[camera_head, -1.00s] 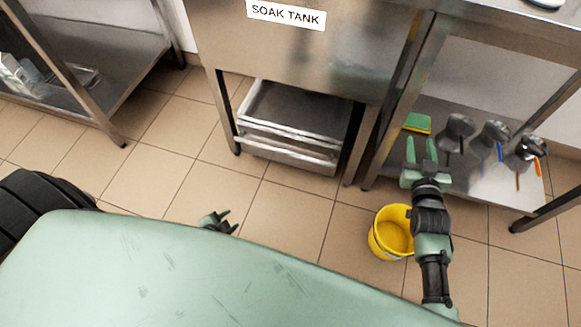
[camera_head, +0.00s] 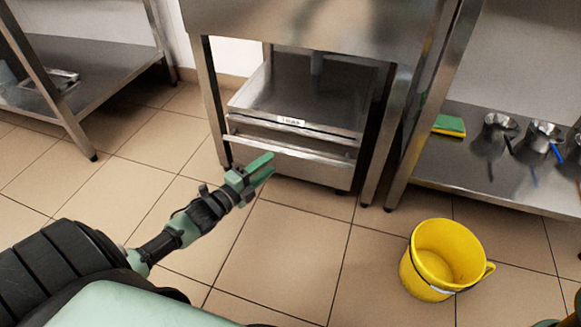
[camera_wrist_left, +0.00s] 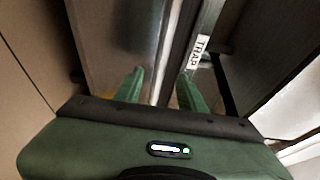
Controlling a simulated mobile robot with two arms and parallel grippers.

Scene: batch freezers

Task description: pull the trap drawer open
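The trap drawer (camera_head: 308,139) is a steel box low under the soak tank, with a small TRAP label (camera_head: 291,121) and a bar handle (camera_head: 318,156) across its front. I cannot tell whether it is fully shut. My left gripper (camera_head: 262,170) is at the left end of the handle, fingers pointing to it. In the left wrist view the green fingers (camera_wrist_left: 160,88) are apart, with the bright bar running between them and the label (camera_wrist_left: 198,52) just beyond. Contact with the bar is not clear.
Steel legs (camera_head: 210,100) stand on both sides of the drawer. A yellow bucket (camera_head: 446,258) is on the floor at right. A low shelf (camera_head: 455,179) holds a sponge (camera_head: 448,125) and metal cups. The tiled floor before the drawer is clear.

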